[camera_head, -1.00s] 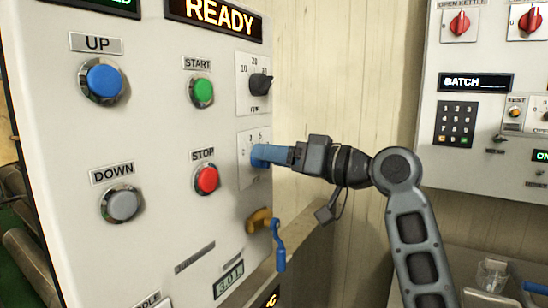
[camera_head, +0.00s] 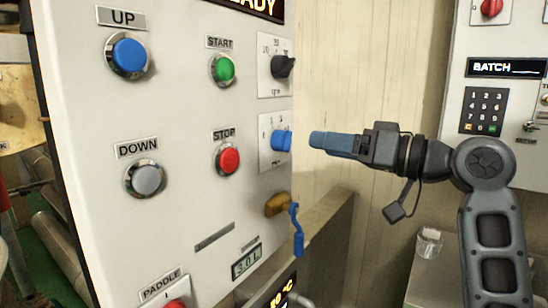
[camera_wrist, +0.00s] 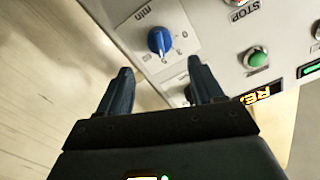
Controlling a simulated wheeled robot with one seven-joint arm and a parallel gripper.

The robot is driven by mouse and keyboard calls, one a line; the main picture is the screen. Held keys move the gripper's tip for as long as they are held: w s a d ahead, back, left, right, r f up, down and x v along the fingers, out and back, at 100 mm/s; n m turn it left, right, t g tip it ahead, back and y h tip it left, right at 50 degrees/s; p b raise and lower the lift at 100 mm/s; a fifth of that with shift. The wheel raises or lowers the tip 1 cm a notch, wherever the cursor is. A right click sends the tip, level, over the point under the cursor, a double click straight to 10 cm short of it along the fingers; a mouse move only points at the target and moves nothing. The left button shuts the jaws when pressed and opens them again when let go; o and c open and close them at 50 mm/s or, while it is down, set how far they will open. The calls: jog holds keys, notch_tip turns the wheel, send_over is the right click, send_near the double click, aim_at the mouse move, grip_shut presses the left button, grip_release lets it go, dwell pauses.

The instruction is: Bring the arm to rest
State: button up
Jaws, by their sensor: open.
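My gripper (camera_head: 314,140) is open and empty. In the head view its fingers point left at the white control panel (camera_head: 190,170), with a small gap between the fingertips and the blue knob (camera_head: 281,141). The same blue knob (camera_wrist: 160,40) shows ahead of the fingers in the wrist view, on a white scale plate, and nothing touches it. My gripper (camera_wrist: 160,80) shows there with its two fingers spread apart. My arm runs from the gripper to the lower right of the head view.
A black knob (camera_head: 283,67) sits above the blue one. A brass valve with a blue lever (camera_head: 297,230) sticks out below. Green START (camera_head: 222,69) and red STOP (camera_head: 228,160) buttons are on the panel. A second panel (camera_head: 520,105) and a glass jar (camera_head: 428,245) are at right.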

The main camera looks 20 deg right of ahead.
jog(key=s+a+f+m+t+h, duration=0.1)
jog(key=s+f+m+h, duration=0.3)
jog(key=f, duration=0.8)
jog(key=s+a+f+m+t+h, duration=0.1)
jog(key=s+a+f+m+h, duration=0.15)
jog(key=s+f, duration=0.65)
jog(key=s+f+g+h, duration=0.1)
jog(key=s+f+h, duration=0.1)
jog(key=s+f, duration=0.5)
jog(key=s+f+g+h, duration=0.1)
jog(key=s+f+h, duration=0.3)
jog(key=s, duration=0.6)
jog(key=s+a+r+n+y, duration=0.1)
jog(key=s+n, duration=0.3)
jog(key=s, duration=1)
jog(key=shift+a+r+y, duration=0.15)
jog(key=shift+r+y, duration=0.3)
jog(key=shift+r, duration=0.45)
